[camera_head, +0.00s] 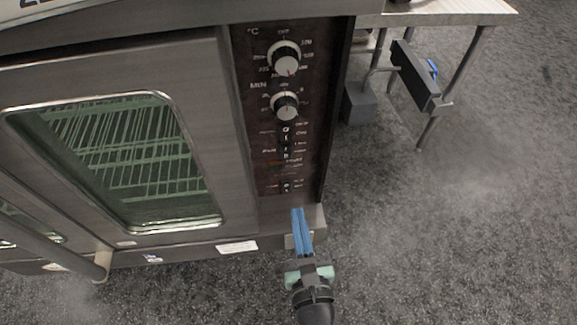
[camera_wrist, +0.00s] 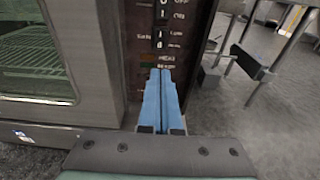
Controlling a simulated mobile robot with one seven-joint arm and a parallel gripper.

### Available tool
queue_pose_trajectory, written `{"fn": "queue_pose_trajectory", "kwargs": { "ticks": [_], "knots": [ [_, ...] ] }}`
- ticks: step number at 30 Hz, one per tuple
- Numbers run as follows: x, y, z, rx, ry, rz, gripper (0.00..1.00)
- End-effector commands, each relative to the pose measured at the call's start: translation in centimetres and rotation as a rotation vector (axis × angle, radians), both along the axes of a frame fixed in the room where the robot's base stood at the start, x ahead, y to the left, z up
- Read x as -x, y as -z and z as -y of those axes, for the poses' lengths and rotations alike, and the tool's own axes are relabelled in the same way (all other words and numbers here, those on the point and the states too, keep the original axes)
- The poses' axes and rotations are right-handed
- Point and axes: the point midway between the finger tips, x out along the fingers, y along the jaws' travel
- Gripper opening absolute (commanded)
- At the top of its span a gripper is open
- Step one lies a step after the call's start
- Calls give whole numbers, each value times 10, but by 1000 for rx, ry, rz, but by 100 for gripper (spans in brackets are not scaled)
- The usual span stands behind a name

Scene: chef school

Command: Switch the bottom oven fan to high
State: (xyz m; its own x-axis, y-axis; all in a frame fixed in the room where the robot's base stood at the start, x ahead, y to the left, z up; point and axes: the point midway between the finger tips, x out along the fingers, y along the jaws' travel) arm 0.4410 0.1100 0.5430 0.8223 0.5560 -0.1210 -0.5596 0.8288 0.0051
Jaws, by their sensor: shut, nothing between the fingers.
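The oven (camera_head: 228,110) has a dark control panel (camera_head: 265,115) with two round knobs and a column of small black rocker switches. One switch (camera_head: 286,153) sits mid-panel, and the lowest switch (camera_head: 286,187) is near the panel's bottom edge. The wrist view shows upper switches (camera_wrist: 160,40) above my fingertips; the lowest switch is not visible there, likely behind the fingers. My gripper (camera_head: 297,211) has blue fingers pressed together, empty, pointing at the lower panel just below the lowest switch. I cannot tell whether they touch it. The labels are too small to read surely.
The glass oven door (camera_head: 120,160) is closed, left of the panel. A bar handle (camera_head: 50,251) juts out at lower left. A metal-legged table (camera_head: 460,14) with a dark box-like fixture (camera_head: 415,75) stands to the right. The speckled floor (camera_head: 480,220) at right is clear.

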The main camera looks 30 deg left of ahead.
Motion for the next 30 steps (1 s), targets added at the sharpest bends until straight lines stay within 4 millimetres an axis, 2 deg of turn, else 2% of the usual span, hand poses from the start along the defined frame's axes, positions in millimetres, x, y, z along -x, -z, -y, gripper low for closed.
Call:
{"fn": "queue_pose_trajectory", "kwargs": {
  "ticks": [5, 8, 21, 30],
  "knots": [
    [-2, 1, -2, 2, -1, 2, 0],
    [-10, 2, -7, 3, -4, 3, 0],
    [-82, 13, -56, 4, -4, 5, 0],
    [-112, 17, -76, 5, -2, 3, 0]
  ]
}}
